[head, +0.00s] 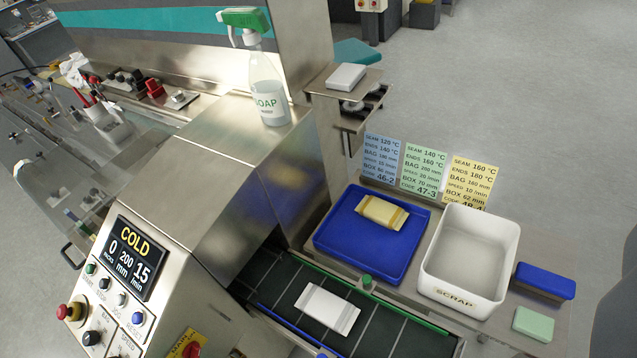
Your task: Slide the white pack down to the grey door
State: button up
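A white pack (327,308) lies flat, at a slant, on the dark conveyor belt (385,335) at the bottom middle. The belt comes out from under the steel machine housing and runs toward the lower right, with a green rail along its far side. I cannot pick out a grey door; the lower end of the belt is cut off by the picture's bottom edge. My gripper is not recognisable in this view.
A blue tray (325,240) holds a yellowish pack (382,212). Beside it stand a white SCRAP bin (432,277), a blue block (545,281) and a green block (533,323). A soap bottle (265,90) stands on the housing. The panel display (134,258) reads COLD.

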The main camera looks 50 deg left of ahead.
aim_at(332, 311)
jog(key=u, duration=0.5)
jog(key=k, duration=0.65)
jog(key=u, duration=0.35)
